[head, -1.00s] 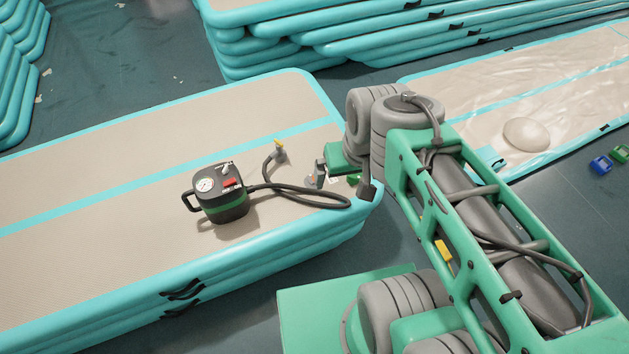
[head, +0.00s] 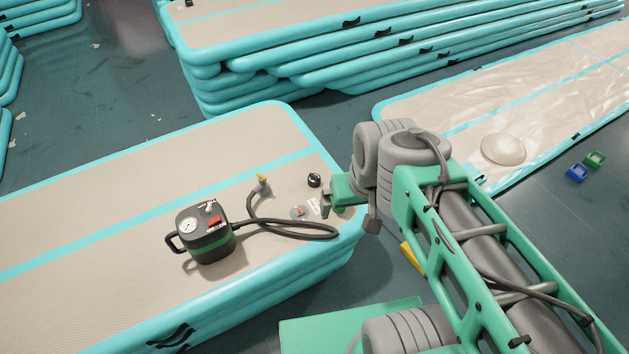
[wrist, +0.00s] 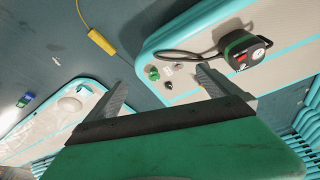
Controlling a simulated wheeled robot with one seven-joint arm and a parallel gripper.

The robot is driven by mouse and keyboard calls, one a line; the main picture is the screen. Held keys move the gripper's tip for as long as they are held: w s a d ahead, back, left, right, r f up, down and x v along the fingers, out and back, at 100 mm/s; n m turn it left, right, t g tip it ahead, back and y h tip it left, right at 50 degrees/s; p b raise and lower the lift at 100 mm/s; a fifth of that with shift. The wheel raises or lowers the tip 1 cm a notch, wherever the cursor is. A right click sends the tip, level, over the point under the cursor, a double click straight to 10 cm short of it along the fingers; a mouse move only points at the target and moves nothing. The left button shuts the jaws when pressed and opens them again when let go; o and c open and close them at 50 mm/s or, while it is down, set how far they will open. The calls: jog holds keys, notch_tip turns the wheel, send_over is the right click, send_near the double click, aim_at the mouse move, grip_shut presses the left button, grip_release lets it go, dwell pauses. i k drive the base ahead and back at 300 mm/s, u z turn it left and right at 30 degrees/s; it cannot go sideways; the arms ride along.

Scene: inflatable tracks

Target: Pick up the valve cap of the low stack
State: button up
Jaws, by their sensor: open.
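The low stack (head: 110,170) of beige and turquoise mats has a small green round piece (head: 338,210) near its right corner; it also shows in the wrist view (wrist: 152,73). A black round piece (head: 314,180) lies farther back on the mat, also in the wrist view (wrist: 168,85). I cannot tell for certain which is the valve cap. A grey disc with an orange mark (head: 299,212) lies beside white labels (head: 314,206). My gripper (wrist: 163,78) is open and empty, fingers wide apart. It is over the corner, with both pieces between its fingers in the wrist view, apparently below it.
A black and green pump (head: 203,232) with a hose (head: 285,230) stands left of the labels. A yellow box (wrist: 102,42) with a cable lies on the floor. A flat mat (head: 560,100) and higher stacks (head: 350,45) lie beyond. Bare floor lies between them.

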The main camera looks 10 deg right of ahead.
aim_at(313, 179)
jog(key=z, duration=0.3)
jog(key=k, duration=0.75)
jog(key=z, duration=3.85)
jog(key=i, duration=0.1)
jog(key=u, duration=2.8)
jog(key=i, duration=1.05)
jog(key=u, duration=0.95)
jog(key=i, duration=0.7)
jog(key=u, duration=1.15)
jog(key=i, duration=0.3)
jog(key=u, duration=0.25)
